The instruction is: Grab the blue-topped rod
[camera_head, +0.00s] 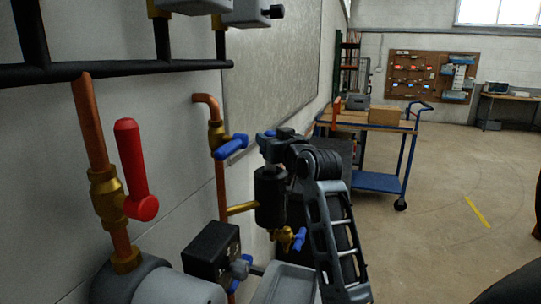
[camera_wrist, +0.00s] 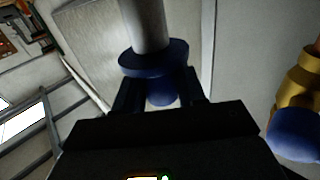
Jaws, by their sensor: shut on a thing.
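In the wrist view the rod is a pale grey cylinder (camera_wrist: 147,27) with a wide blue collar (camera_wrist: 153,58) and a rounded blue knob on its end. My gripper (camera_wrist: 161,86) is dark, with one finger on each side of the blue knob. It is shut on the blue end, and the grey shaft runs away from the fingers to the picture's top edge. In the head view my arm (camera_head: 340,240) reaches up beside the pipework, and its joints hide much of what is behind.
A red-handled valve (camera_head: 132,165) stands on a copper pipe at left. A blue-handled brass valve (camera_head: 230,147) is close to my arm; a brass fitting (camera_wrist: 300,85) shows right in the wrist view. A blue cart (camera_head: 378,182) stands behind. Floor at right is open.

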